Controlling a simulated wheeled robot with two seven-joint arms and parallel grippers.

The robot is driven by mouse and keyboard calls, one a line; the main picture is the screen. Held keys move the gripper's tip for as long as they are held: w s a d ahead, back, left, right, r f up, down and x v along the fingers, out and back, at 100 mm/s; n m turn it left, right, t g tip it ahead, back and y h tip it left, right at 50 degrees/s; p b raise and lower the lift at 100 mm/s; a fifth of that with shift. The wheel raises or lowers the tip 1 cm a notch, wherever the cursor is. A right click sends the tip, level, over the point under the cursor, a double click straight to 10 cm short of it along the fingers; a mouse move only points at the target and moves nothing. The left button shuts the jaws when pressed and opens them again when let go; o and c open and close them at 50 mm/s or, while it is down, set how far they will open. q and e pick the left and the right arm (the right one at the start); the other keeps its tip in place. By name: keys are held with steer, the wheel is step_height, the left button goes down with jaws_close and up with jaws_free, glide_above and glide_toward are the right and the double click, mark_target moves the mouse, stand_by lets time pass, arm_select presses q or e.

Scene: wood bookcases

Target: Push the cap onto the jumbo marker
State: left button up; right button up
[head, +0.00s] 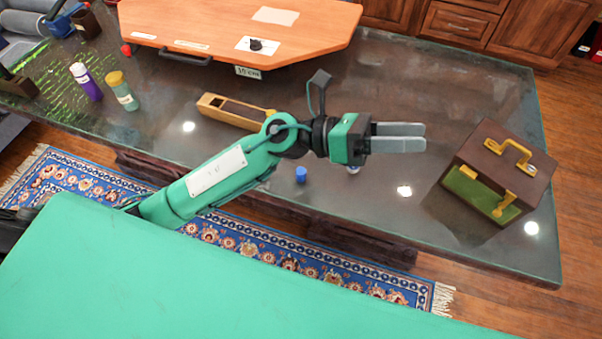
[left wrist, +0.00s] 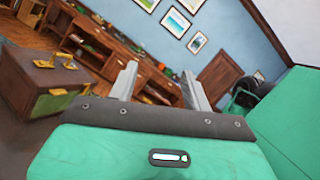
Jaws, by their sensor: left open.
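A small blue cap-like cylinder (head: 301,174) stands on the dark glossy tabletop near its front edge, below my left forearm. A small pale and blue thing (head: 353,169) shows just under my left gripper, mostly hidden; I cannot tell whether it is the marker. A purple cylinder with a pale top (head: 86,82) stands at the back left; it may be a marker or a bottle. My left gripper (head: 424,137) is above the table, pointing right, open and empty. Its two fingers also show apart in the left wrist view (left wrist: 158,74). My right gripper is out of view.
A brown and green box with gold handles (head: 515,155) stands at the right. A long wooden holder (head: 212,106) lies behind my forearm. A green bottle with a yellow cap (head: 123,91) is at the left. An orange raised board (head: 220,25) fills the back.

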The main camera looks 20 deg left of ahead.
arm_select(q)
step_height(320, 180, down, 6)
steer(key=s+m+g+y, duration=0.2)
steer(key=m+g+y, duration=0.25)
steer(key=m, duration=0.25)
steer(key=m+t+y, duration=0.3)
steer(key=m+y, duration=0.3)
steer(key=y, duration=1.1)
glide_above(298, 171)
step_height(298, 171, down, 10)
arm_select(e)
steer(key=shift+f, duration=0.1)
arm_select(q)
step_height(298, 171, down, 8)
steer(key=shift+f+p, duration=0.15)
steer(key=shift+p, duration=0.35)
steer(key=shift+f, duration=0.25)
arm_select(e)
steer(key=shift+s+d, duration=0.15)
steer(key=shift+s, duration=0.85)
